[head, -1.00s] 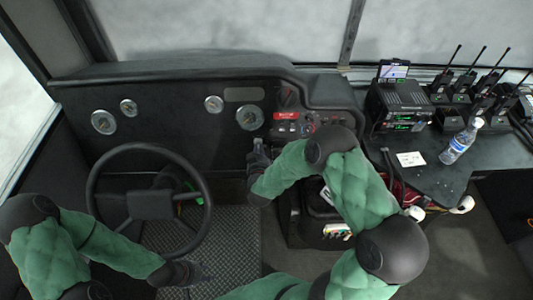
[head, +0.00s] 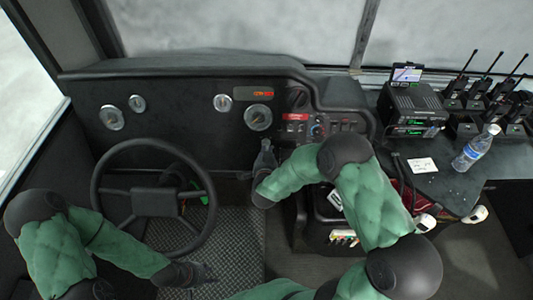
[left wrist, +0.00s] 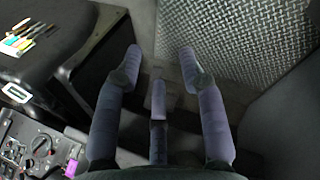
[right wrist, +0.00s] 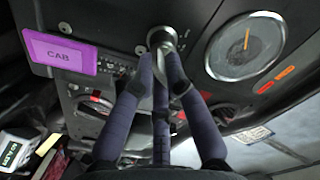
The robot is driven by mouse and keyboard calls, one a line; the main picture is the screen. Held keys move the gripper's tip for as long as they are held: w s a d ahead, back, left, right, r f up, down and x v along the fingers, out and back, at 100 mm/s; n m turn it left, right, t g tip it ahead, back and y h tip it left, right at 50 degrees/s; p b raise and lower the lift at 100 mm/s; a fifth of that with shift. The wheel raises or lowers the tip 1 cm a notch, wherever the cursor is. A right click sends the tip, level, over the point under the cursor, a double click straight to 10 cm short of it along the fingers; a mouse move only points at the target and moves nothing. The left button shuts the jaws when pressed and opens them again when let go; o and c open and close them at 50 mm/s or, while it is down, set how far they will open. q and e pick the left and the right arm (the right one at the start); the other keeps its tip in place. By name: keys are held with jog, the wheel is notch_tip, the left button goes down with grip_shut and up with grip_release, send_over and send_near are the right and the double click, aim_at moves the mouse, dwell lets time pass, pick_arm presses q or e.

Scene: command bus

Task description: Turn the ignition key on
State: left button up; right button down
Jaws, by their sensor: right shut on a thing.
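In the right wrist view, the fingers of my right gripper (right wrist: 162,72) are closed around a round metallic ignition fitting (right wrist: 162,36) on the dark dashboard. The fingertips cover much of it, so the key itself and its angle are hard to tell. In the head view, my right gripper (head: 265,152) is at the dashboard's lower edge, right of the steering wheel (head: 153,201). The ignition is hidden behind it there. My left gripper (head: 198,277) is low over the floor, well away from the dashboard. In the left wrist view its fingers (left wrist: 165,58) are apart and empty.
A purple CAB label (right wrist: 62,54) and a gauge (right wrist: 245,45) flank the ignition. A radio (head: 412,104), a water bottle (head: 474,150) and several handheld radios stand on the right-hand desk. Patterned floor (head: 240,240) lies open below.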

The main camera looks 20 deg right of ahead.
dwell(0.3)
jog(key=c, duration=1.3)
grip_release()
jog(key=shift+o, duration=0.2)
jog(key=shift+s, duration=0.1)
jog(key=v, duration=1.2)
jog(key=shift+f, duration=0.1)
jog(key=s+a+f+n+g+y, duration=0.2)
jog(key=a+f+n+g+y, duration=0.1)
jog(key=f, duration=0.4)
jog(key=s+a+f+n+g+y, duration=0.2)
jog(key=s+f+n+g+y, duration=0.1)
jog(key=f, duration=0.5)
jog(key=s+a+f+n+g+y, duration=0.1)
jog(key=s+a+f+g, duration=0.1)
jog(key=s, duration=0.4)
jog(key=s+a+f+n+g+y+p, duration=0.1)
jog(key=s+a+f+n+g+y, duration=0.1)
jog(key=s+f+g, duration=0.2)
jog(key=s+f, duration=0.1)
jog(key=s, duration=0.2)
jog(key=shift+a+f+g+y, duration=0.15)
jog(key=shift+f+g+y, duration=0.1)
jog(key=shift+g+y, duration=0.05)
